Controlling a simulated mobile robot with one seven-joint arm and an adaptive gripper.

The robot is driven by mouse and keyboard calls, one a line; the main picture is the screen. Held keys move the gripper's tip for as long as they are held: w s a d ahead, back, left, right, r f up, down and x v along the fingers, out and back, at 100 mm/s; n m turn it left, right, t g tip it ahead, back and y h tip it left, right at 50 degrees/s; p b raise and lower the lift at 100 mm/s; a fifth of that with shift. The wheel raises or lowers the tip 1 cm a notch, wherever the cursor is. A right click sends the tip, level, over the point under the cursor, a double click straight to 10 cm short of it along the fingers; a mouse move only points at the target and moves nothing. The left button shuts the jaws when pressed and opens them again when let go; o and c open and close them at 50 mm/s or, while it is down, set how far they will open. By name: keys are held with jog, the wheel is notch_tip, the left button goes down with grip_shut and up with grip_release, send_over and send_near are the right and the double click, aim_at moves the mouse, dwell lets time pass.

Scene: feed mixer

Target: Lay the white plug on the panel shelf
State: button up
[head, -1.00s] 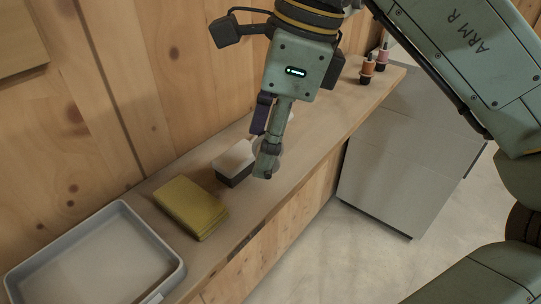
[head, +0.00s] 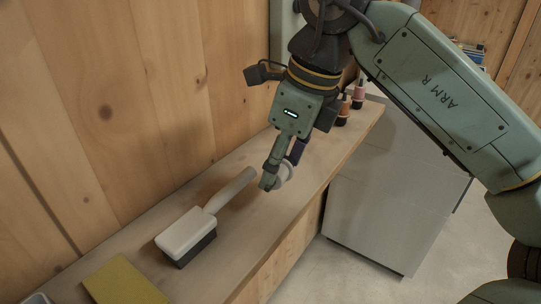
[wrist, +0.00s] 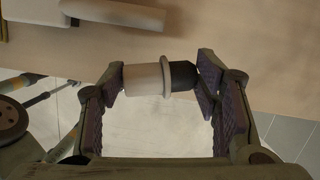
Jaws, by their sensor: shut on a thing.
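The white plug (head: 286,171) is held between the fingers of my gripper (head: 278,174), partly hidden by a finger in the head view. In the wrist view the plug (wrist: 145,79) lies crosswise between the pads of my gripper (wrist: 161,80). It has a pale body with a raised collar and a black end at the right. A long wooden shelf (head: 250,222) runs along the panelled wall. My gripper is above it, and the plug overlaps its front edge in the wrist view. I cannot tell the exact height.
A white brush with dark bristles (head: 186,232) lies on the shelf, left of my gripper. A yellow cloth or pad (head: 122,283) lies nearer. Small dark-capped bottles (head: 343,108) stand at the far end. A grey cabinet (head: 385,200) stands beside the shelf. Bare shelf shows between brush and front edge.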

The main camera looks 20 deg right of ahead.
jog(key=w, duration=0.1)
jog(key=w+d+p, duration=0.1)
jog(key=w, duration=0.3)
jog(key=shift+w+d+f, duration=0.15)
jog(key=shift+w+d, duration=0.1)
jog(key=shift+d, duration=0.1)
jog(key=shift+w+d+f, duration=0.2)
jog(key=shift+w, duration=0.3)
notch_tip(320, 180, down, 3)
jog(key=shift+r+p, duration=0.1)
jog(key=shift+p, duration=0.65)
jog(key=shift+f, duration=0.35)
jog(key=shift+f, duration=0.1)
jog(key=shift+f+b, duration=0.15)
jog(key=shift+b, duration=0.15)
jog(key=o, duration=1.3)
jog(key=shift+c, duration=0.2)
